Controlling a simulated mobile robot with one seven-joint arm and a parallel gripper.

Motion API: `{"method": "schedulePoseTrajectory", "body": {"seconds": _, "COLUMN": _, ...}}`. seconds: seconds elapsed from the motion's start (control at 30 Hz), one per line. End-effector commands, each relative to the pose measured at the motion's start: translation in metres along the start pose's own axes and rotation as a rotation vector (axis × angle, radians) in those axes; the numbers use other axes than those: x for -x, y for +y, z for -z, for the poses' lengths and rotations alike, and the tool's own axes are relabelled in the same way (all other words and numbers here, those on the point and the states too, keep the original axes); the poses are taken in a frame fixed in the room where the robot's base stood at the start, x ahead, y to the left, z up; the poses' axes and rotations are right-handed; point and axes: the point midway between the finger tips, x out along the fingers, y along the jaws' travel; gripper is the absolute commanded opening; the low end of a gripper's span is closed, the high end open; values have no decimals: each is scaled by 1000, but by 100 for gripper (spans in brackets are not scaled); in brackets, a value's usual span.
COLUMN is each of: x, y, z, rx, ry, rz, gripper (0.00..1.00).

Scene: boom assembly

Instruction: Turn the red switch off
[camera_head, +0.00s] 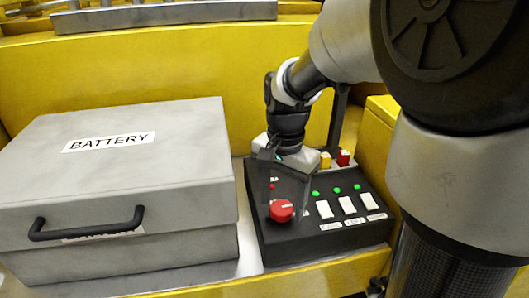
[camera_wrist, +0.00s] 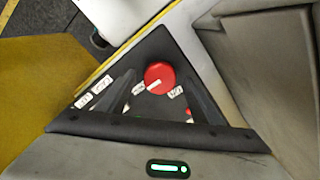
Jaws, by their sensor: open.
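The red switch is a round red knob (camera_head: 282,211) with a pale pointer mark, on the front left of a black control box (camera_head: 258,228). In the wrist view the knob (camera_wrist: 158,72) lies between and just beyond the two dark fingertips. My gripper (camera_head: 286,194) points down over the box from behind the knob; it also shows in the wrist view (camera_wrist: 159,84). It is open, with one finger on each side of the knob and a visible gap to it. I cannot tell whether the fingertips reach down to knob height. Part of the panel is hidden behind the gripper.
White rocker switches (camera_head: 347,205) with lit green lights (camera_head: 336,190) sit right of the knob. A red block (camera_head: 344,158) and a yellow block (camera_head: 325,160) are at the back. A grey battery case (camera_head: 120,180) stands close on the left. Yellow walls (camera_head: 150,75) surround the box.

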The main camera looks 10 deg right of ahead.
Motion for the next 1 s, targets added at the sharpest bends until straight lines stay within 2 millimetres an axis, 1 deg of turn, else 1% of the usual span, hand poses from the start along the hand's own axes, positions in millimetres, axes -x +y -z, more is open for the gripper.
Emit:
{"method": "schedulePoseTrajectory", "body": {"seconds": 0.17, "x": 32, "y": -1, "z": 1, "rx": 0, "ry": 5, "rz": 5, "gripper": 60}}
{"method": "schedulePoseTrajectory", "body": {"seconds": 0.4, "x": 92, "y": -1, "z": 1, "rx": 0, "ry": 6, "rz": 6, "gripper": 60}}
{"method": "schedulePoseTrajectory", "body": {"seconds": 0.6, "x": 136, "y": -1, "z": 1, "rx": -1, "ry": 5, "rz": 5, "gripper": 60}}
{"method": "schedulePoseTrajectory", "body": {"seconds": 0.7, "x": 152, "y": 0, "z": 1, "rx": -1, "ry": 4, "rz": 4, "gripper": 60}}
{"method": "schedulePoseTrajectory", "body": {"seconds": 0.8, "x": 162, "y": 0, "z": 0, "rx": -1, "ry": 3, "rz": 3, "gripper": 60}}
{"method": "schedulePoseTrajectory", "body": {"seconds": 1.0, "x": 169, "y": 0, "z": 0, "rx": -1, "ry": 2, "rz": 2, "gripper": 60}}
